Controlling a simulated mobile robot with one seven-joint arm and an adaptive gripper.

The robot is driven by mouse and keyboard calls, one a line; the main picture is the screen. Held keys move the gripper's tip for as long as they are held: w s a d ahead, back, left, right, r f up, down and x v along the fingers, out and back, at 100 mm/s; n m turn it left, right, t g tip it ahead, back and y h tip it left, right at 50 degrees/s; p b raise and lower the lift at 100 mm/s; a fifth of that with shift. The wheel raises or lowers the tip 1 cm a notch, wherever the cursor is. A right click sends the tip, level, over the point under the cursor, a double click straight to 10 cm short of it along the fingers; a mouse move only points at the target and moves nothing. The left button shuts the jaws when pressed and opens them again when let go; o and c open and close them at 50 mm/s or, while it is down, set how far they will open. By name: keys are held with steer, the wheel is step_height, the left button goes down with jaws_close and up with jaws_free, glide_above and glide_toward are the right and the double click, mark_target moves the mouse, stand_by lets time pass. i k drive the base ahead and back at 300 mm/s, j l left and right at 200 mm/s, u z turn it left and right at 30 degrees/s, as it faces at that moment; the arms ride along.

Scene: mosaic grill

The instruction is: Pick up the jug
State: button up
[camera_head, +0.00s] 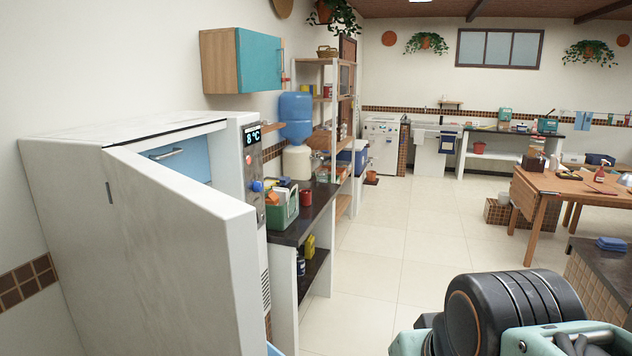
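No jug is plain to see. A large blue water bottle (296,107) stands upside down on a cream dispenser (297,162) beside the shelves at left centre; I cannot tell whether it is the jug. Small containers on the far counters and on the wooden table are too small to identify. My gripper is out of view; only a black and teal part of my own arm shows at the lower right.
A white appliance with its door (185,240) open fills the left. A dark counter (309,214) holds a green caddy (281,212) and a red cup (305,197). A wooden table (560,190) stands at right. The tiled floor (385,255) between is clear.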

mark_target(321, 174)
steer(key=i+z, duration=0.35)
steer(key=i, duration=2.7)
steer(key=i+l, duration=0.1)
steer(key=i, duration=1.7)
steer(key=i+u, duration=0.35)
steer(key=i, duration=0.15)
steer(key=i+l+u, duration=0.2)
steer(key=i+u, duration=0.15)
steer(key=i, duration=0.15)
